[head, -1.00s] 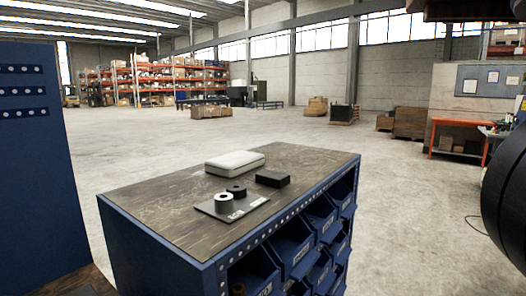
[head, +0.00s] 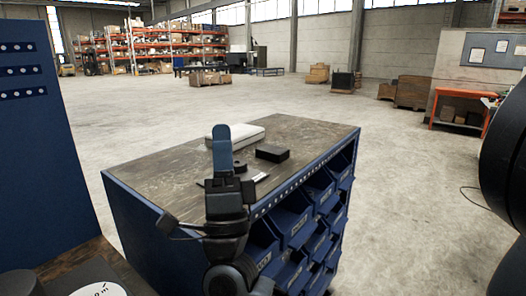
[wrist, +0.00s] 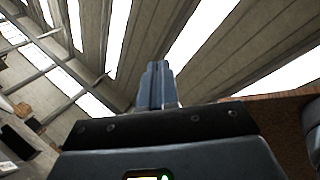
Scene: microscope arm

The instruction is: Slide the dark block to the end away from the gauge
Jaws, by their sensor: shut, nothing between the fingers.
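A flat black block (head: 272,153) lies on the wooden top of the blue cabinet (head: 165,165), near its right edge. A small round black piece (head: 240,167) stands left of it, partly hidden by my arm. The dark plate with pale labels (head: 258,178) is mostly hidden behind my arm. The pale metal ring piece is hidden now. I cannot make out which thing is the gauge. My gripper (head: 222,138) is shut and empty, pointing up in front of the cabinet, apart from the block. Its shut blue fingers (wrist: 156,75) point toward the ceiling in the wrist view.
A white rounded case (head: 250,135) lies at the back of the top, behind my gripper. Blue bins (head: 292,232) fill the cabinet's front. A blue panel (head: 30,150) stands at the left. The wooden top is bare at the left and back right.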

